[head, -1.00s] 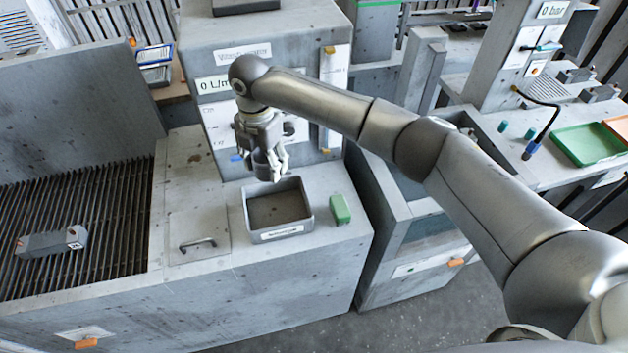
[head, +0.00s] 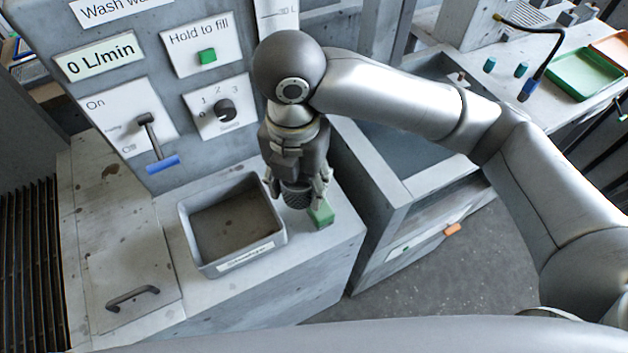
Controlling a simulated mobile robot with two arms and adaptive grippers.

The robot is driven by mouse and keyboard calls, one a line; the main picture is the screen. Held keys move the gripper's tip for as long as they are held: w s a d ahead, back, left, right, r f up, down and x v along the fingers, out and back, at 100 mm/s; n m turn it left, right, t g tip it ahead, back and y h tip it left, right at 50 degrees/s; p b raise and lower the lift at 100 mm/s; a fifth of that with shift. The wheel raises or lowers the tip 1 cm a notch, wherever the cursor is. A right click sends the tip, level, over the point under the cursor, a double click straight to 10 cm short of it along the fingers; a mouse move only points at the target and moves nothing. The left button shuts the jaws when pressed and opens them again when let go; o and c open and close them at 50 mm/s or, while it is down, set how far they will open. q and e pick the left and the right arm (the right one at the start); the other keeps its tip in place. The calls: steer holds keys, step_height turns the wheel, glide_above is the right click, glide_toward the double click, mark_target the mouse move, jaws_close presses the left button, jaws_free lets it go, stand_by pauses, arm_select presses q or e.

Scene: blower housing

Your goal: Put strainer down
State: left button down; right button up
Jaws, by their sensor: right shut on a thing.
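My right gripper (head: 296,188) points down over the right part of the counter. Its fingers are shut on a dark, round, mesh-patterned piece, which I take to be the strainer (head: 295,196). The strainer is between the fingertips, just right of the grey open tray (head: 282,240) and in front of a green block (head: 322,215) in the picture, partly overlapping it. I cannot tell whether the strainer touches the counter. The tray looks empty, with a label on its front too small to read. My left gripper is not in view.
Behind the tray is a panel with a blue-handled lever (head: 162,164), a dial (head: 224,109) and a green button (head: 207,56). A flat lid with a handle (head: 132,297) lies left of the tray. Counter in front of the green block (head: 310,275) is clear.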

steer(key=shift+w+d+f, duration=0.1)
steer(key=shift+w, duration=0.05)
steer(key=w+f, duration=0.3)
steer(key=w, duration=0.1)
steer(key=w+f+p, duration=0.1)
steer(key=w+f, duration=0.1)
steer(key=w, duration=0.2)
steer(key=w+a+f+p, duration=0.1)
steer(key=w+f, duration=0.2)
steer(key=w, duration=0.1)
steer(key=shift+w+f, duration=0.2)
steer(key=shift+f, duration=0.1)
steer(key=shift+w+a+f, duration=0.1)
steer(key=shift+w+f, duration=0.2)
steer(key=shift+f, duration=0.15)
step_height(320, 180, down, 2)
steer(key=shift+f+p, duration=0.1)
steer(key=shift+p, duration=0.55)
steer(key=shift+f, duration=0.5)
steer(key=o, duration=1.1)
steer(key=shift+f, duration=0.15)
